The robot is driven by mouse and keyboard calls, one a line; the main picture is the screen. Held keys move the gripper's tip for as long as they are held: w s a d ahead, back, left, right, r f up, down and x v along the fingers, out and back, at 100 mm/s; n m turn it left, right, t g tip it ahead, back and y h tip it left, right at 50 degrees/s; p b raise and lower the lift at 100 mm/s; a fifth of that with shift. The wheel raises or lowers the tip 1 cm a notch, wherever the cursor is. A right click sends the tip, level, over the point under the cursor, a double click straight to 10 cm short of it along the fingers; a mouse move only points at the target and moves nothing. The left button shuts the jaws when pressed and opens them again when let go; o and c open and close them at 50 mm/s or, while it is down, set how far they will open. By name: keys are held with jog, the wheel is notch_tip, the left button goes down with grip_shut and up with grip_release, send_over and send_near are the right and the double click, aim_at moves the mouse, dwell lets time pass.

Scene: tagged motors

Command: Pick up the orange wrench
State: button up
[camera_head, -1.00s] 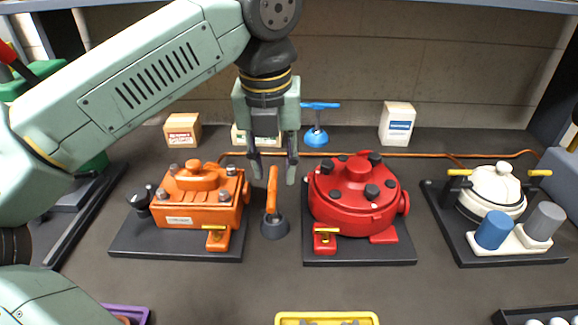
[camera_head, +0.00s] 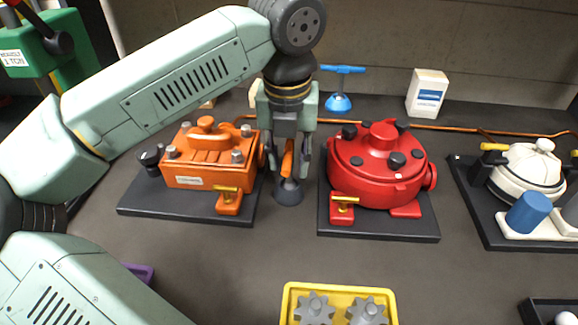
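The orange wrench (camera_head: 287,166) stands upright in a round dark grey holder (camera_head: 288,194) between the orange motor and the red motor. Its upper part is hidden behind my gripper. My gripper (camera_head: 288,174) points down over the wrench, with one finger to the left and one to the right of the handle in the picture. The fingers are apart, with gaps showing beside the handle. I cannot tell from this view whether the wrench is exactly between them in depth.
The orange motor (camera_head: 210,165) on its dark base stands close left, the red motor (camera_head: 375,165) close right. A white motor (camera_head: 530,175) is at the far right. Behind are a blue T-handled tool (camera_head: 341,90) and a white box (camera_head: 427,93). A yellow gear tray (camera_head: 340,288) is in front.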

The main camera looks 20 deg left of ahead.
jog(key=shift+w+f, duration=0.2)
jog(key=shift+f, duration=0.65)
jog(key=shift+r, duration=0.1)
grip_shut()
